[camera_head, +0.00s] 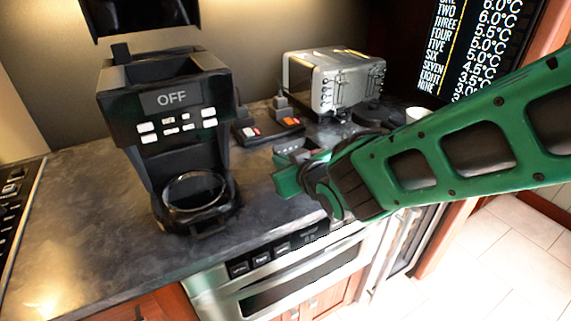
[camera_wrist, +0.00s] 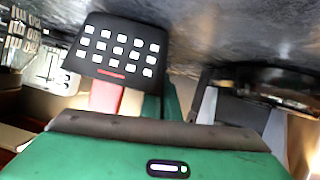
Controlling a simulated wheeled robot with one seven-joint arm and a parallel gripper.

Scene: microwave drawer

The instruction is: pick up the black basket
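I cannot make out for certain which thing is the black basket. The black coffee maker (camera_head: 126,101) stands on the counter at left, with a dark open-topped part (camera_head: 160,68) on it. A round-rimmed black vessel (camera_head: 194,206) sits at its foot. My gripper (camera_head: 300,174) is over the counter's front part, right of the coffee maker and apart from it. Its green fingers look spread, with nothing clearly held. The wrist view, which looks upside down, shows a black panel with white keys (camera_wrist: 115,47) close by.
A silver toaster (camera_head: 325,78) stands at the back. Dark devices with red and orange marks (camera_head: 255,133) lie before it. A white cup (camera_head: 415,114) is partly behind my arm. A silver oven front (camera_head: 285,280) is below the counter edge. Counter left of the coffee maker (camera_head: 80,220) is clear.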

